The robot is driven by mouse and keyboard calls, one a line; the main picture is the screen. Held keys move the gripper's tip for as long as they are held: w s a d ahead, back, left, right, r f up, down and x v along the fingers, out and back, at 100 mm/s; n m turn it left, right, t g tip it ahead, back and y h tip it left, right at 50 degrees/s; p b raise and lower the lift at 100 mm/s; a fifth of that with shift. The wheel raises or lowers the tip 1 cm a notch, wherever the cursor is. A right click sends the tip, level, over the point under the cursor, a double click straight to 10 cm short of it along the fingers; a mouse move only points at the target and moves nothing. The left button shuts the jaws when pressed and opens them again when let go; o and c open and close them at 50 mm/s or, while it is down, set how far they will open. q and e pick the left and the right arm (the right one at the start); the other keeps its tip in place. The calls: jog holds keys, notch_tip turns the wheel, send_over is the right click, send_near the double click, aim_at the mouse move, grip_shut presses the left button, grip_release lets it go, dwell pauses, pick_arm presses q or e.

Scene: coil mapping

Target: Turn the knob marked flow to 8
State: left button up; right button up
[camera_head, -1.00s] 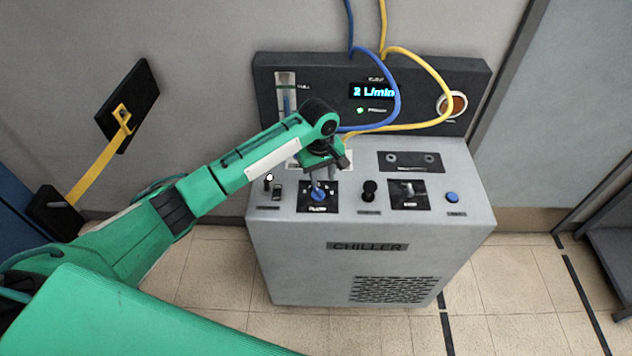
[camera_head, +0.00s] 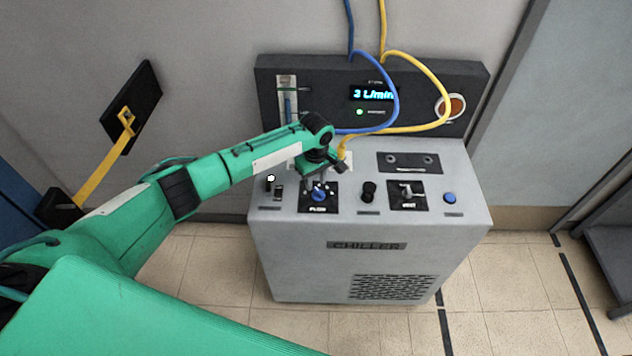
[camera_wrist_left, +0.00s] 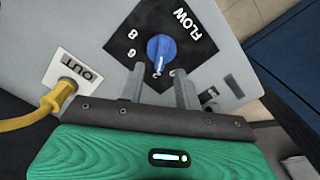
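The blue flow knob (camera_head: 319,196) sits on a black plate marked FLOW on the chiller's top. In the left wrist view the knob (camera_wrist_left: 161,48) has a white mark on its side nearest the gripper; the numbers 6 and 8 show to its left. My left gripper (camera_head: 320,184) is over the plate, at the knob's far side. In the wrist view its two fingers (camera_wrist_left: 159,71) are apart, with visible space between them and the knob. The display (camera_head: 373,93) reads 3 L/min. My right gripper is not in view.
A yellow hose end (camera_wrist_left: 55,98) is close beside the gripper.

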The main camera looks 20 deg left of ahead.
pick_arm(q)
jog(key=shift+f, duration=1.3)
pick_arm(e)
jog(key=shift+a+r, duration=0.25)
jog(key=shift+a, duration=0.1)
pick_arm(q)
grip_shut()
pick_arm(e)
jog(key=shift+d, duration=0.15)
